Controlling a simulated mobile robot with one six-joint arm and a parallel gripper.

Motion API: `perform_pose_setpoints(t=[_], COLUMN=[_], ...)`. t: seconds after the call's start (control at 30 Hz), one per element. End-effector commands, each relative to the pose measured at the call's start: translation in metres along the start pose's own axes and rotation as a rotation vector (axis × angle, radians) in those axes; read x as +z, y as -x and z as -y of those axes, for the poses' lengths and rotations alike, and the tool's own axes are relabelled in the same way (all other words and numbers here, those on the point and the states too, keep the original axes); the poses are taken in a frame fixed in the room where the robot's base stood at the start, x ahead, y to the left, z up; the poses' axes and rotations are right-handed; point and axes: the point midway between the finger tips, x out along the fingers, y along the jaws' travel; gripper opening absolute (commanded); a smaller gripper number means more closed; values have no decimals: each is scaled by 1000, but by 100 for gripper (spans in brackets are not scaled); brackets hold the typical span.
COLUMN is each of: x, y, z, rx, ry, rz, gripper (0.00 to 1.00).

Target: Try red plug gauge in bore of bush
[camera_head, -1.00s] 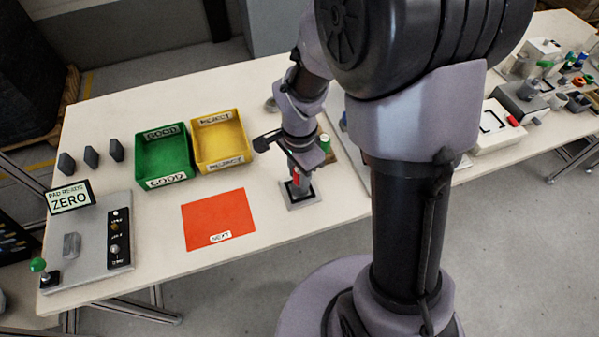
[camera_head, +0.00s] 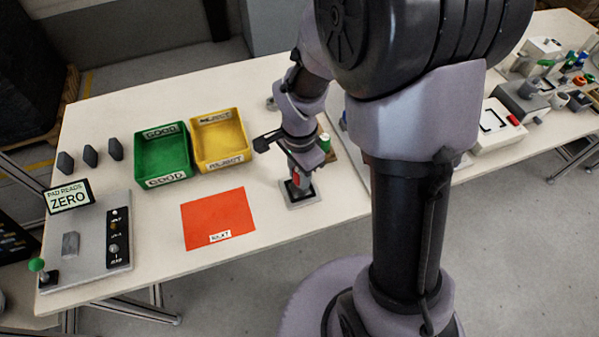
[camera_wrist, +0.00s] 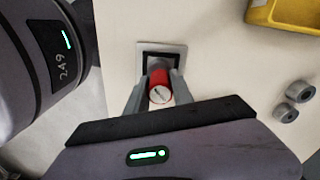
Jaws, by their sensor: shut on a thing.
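The red plug gauge (camera_wrist: 160,86) is between the two grey fingers of my gripper (camera_wrist: 155,92), which is shut on it. Its pale, marked end faces the wrist camera. A grey square holder (camera_wrist: 180,53) with a dark recess lies just beyond the gauge in the wrist view. In the head view my gripper (camera_head: 298,181) is right over this holder (camera_head: 302,203), with a bit of red showing between the fingers. The gauge's far end and any bush in the holder are hidden, so I cannot tell if the gauge is in a bore.
A green GOOD bin (camera_head: 163,155) and a yellow REJECT bin (camera_head: 220,140) stand left of my arm. An orange-red mat (camera_head: 218,218) lies in front. A display (camera_head: 68,196) reads ZERO. Two grey round pieces (camera_wrist: 299,90) lie at the right of the wrist view.

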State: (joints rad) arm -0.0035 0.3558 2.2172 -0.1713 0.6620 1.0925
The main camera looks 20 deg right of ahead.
Motion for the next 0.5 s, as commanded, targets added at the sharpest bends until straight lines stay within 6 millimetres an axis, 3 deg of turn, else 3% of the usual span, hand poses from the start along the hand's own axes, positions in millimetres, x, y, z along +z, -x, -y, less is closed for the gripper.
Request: perform_pose_setpoints(t=[0.5], x=[0], y=[5], z=[0], rx=[0], ry=[0], rz=[0], gripper=[0])
